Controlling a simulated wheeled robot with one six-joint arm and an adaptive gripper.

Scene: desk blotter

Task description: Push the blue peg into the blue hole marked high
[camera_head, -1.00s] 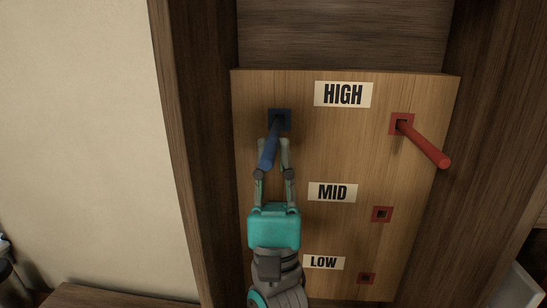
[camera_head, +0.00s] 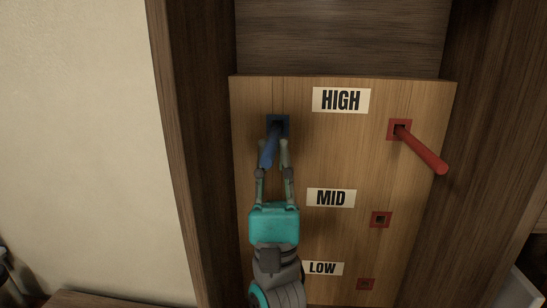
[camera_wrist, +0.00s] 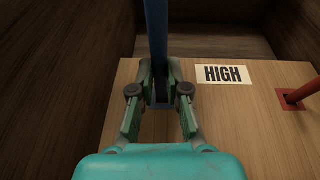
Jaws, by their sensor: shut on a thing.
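The blue peg (camera_head: 270,149) sticks out of the blue-framed hole (camera_head: 283,119) beside the HIGH label (camera_head: 341,100), tilting down in the head view. Its inner end is hidden in the hole. In the wrist view the blue peg (camera_wrist: 156,35) runs up between the fingers and the blue frame (camera_wrist: 160,105) shows partly behind them. My gripper (camera_head: 275,146) is shut on the peg, with its tips close to the board; it also shows in the wrist view (camera_wrist: 160,68).
A red peg (camera_head: 422,152) sticks out of the red-framed hole (camera_head: 399,129) right of HIGH. Dark wooden walls flank the board (camera_head: 345,150) on both sides.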

